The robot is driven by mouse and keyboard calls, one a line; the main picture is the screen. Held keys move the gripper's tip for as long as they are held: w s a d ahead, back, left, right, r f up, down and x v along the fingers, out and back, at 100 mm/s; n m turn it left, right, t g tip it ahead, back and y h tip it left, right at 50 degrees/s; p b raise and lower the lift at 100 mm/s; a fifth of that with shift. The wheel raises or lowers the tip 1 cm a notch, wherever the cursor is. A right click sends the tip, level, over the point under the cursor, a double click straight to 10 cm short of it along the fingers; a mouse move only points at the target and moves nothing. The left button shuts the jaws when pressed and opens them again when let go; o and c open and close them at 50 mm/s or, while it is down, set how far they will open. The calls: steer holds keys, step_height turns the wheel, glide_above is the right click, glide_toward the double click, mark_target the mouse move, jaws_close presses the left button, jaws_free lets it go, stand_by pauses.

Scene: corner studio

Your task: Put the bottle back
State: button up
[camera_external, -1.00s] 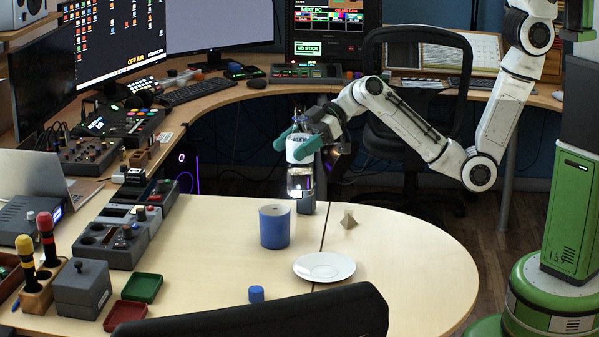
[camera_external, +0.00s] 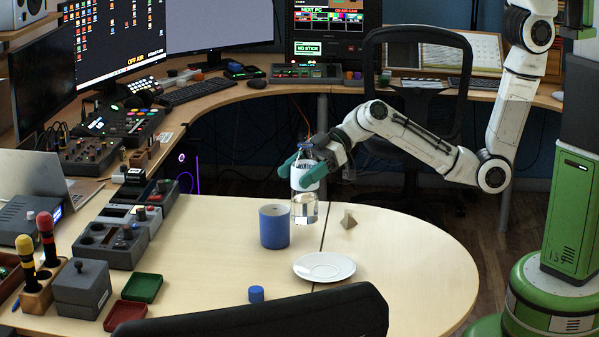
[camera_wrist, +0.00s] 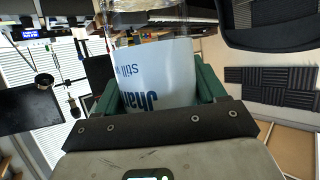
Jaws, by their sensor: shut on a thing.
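A clear bottle (camera_external: 305,211) with a white label stands upright in my gripper (camera_external: 301,166), whose green fingers are shut around its upper part. It is by the far edge of the round-ended table (camera_external: 400,250), just right of a blue cylinder (camera_external: 274,226). I cannot tell whether its base touches the table. In the wrist view the bottle's white label (camera_wrist: 160,80) with blue letters fills the space between the green fingers (camera_wrist: 158,88). A white saucer (camera_external: 324,267) lies nearer the front of the table.
A small grey-beige pyramid (camera_external: 348,220) stands right of the bottle, and a small blue cylinder (camera_external: 256,294) lies near the front. Red and green trays (camera_external: 142,288) and control boxes are at the left. The table's right part is clear. A black chair back (camera_external: 270,315) is in front.

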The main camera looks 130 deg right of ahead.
steer(key=w+d+f, duration=0.4)
steer(key=w+f, duration=0.7)
steer(key=f, duration=0.1)
steer(key=shift+w+p, duration=0.25)
steer(key=shift+p, duration=0.1)
steer(key=shift+f, duration=0.2)
steer(key=o, duration=1.3)
steer(key=shift+c, duration=0.2)
steer(key=shift+r, duration=0.1)
